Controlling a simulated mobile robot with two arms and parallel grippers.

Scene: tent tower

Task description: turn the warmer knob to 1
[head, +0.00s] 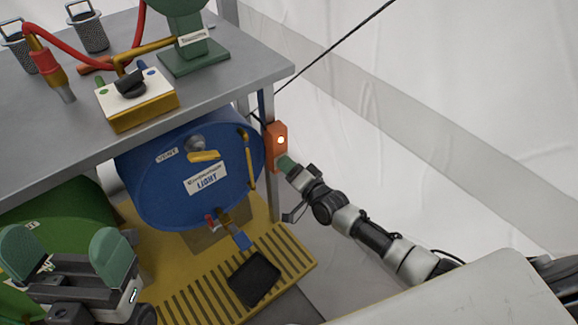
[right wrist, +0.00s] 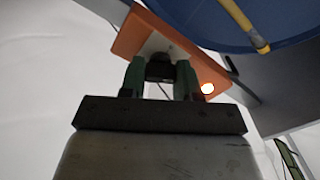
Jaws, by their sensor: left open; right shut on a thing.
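An orange control box (head: 272,148) with a glowing white light is mounted by the table leg, beside the blue drum. In the right wrist view the orange box (right wrist: 128,42) is tilted, with a pale dial face. My right gripper (head: 285,163) is at the lower part of the box. In the right wrist view its green fingers (right wrist: 160,70) are shut on a dark knob (right wrist: 159,67) between them. The head view hides the knob, and I cannot read any dial numbers. My left gripper (head: 65,262) is open and empty at the lower left, in front of the green drum.
The blue drum (head: 225,150) lies under the grey table (head: 230,90), with a tap over a black tray (head: 254,278) on a yellow slatted stand. A green drum (head: 75,205) is at left. On the table stand a yellow-white box (head: 137,108) with a black knob and a green stand (head: 193,58).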

